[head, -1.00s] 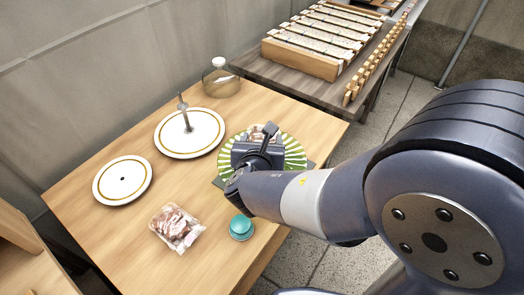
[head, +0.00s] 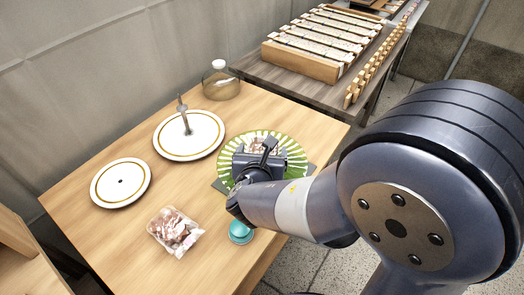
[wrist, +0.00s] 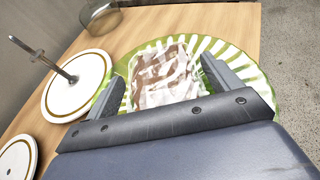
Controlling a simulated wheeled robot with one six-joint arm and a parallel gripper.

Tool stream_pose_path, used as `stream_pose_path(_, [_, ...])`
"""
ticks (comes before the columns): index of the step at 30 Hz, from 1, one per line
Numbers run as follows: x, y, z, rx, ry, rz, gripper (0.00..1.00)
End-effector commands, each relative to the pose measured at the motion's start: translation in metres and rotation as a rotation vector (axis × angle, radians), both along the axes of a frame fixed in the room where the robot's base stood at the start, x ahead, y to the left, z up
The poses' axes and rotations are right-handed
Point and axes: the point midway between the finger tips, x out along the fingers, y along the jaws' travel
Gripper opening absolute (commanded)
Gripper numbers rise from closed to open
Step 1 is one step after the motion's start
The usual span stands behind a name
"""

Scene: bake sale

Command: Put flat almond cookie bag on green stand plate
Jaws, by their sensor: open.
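A clear bag of brownish flat cookies (wrist: 165,75) lies on the green-and-white striped plate (wrist: 225,50), near its middle. In the head view the bag (head: 259,145) shows just behind my gripper, on the striped plate (head: 293,150). My gripper (wrist: 165,88) is open, with one finger on each side of the bag's near part. I cannot tell whether the fingers touch it. In the head view my gripper (head: 257,163) hangs over the plate's near side and hides part of it.
Another clear bag (head: 174,231) lies on the near table. A teal-lidded jar (head: 240,230) stands close below my wrist. Two white gold-ringed plates, one with a metal post (head: 186,122), and a glass jar (head: 221,82) stand left and behind.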

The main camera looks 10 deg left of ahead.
Motion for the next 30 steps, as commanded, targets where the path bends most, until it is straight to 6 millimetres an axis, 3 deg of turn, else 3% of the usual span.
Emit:
stream_pose_path(8, [-0.004,0.000,0.006,0.001,-0.001,0.002,0.85])
stream_pose_path(21, [-0.080,-0.008,0.038,0.001,-0.001,0.006,0.85])
stream_pose_path(30, [-0.107,-0.012,0.048,0.000,0.000,0.003,0.85])
